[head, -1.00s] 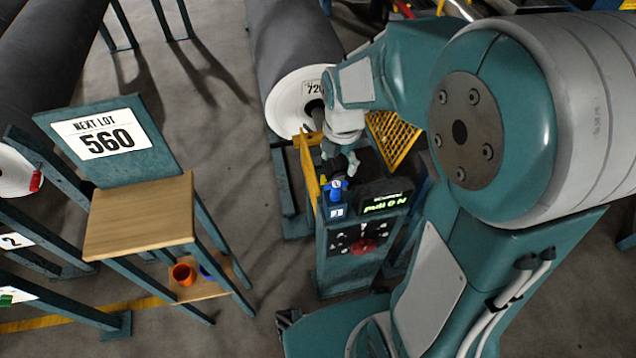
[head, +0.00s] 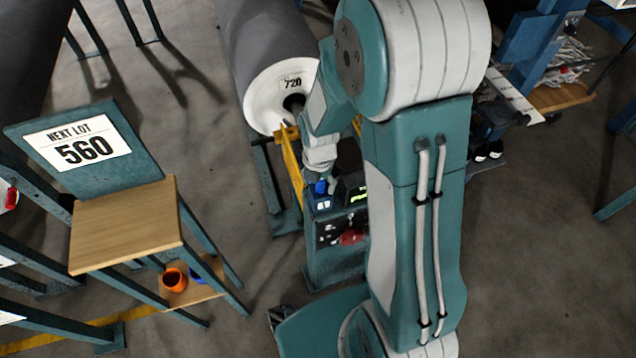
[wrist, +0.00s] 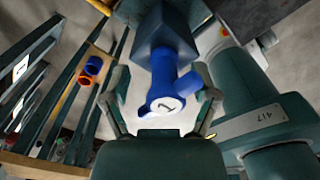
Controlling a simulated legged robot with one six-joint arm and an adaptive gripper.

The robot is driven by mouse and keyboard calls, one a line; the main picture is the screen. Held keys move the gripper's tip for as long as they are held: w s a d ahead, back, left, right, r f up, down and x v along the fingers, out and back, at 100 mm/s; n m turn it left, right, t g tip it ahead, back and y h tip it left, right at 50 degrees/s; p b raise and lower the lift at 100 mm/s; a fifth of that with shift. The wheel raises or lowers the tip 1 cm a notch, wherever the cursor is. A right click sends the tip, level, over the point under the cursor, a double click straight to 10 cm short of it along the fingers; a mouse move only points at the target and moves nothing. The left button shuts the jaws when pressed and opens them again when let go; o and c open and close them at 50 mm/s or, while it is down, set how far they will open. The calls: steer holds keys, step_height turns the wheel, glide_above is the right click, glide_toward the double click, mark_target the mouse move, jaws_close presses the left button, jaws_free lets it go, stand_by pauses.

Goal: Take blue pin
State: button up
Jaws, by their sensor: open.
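My gripper (wrist: 164,108) is open, with one finger on each side of the pin. I cannot tell whether either finger touches it. In the head view my gripper is mostly hidden by my arm just above the pin.
A lit display (head: 358,194) is right beside the block, and a yellow guard (head: 292,165) is on its left. A large grey roll (head: 262,45) lies behind.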

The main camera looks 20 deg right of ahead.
steer(key=shift+d+f, duration=0.2)
steer(key=shift+d, duration=0.25)
steer(key=shift+a, duration=0.1)
steer(key=c, duration=0.9)
steer(key=shift+a, duration=0.2)
jaws_close()
steer(key=shift+d+r, duration=0.1)
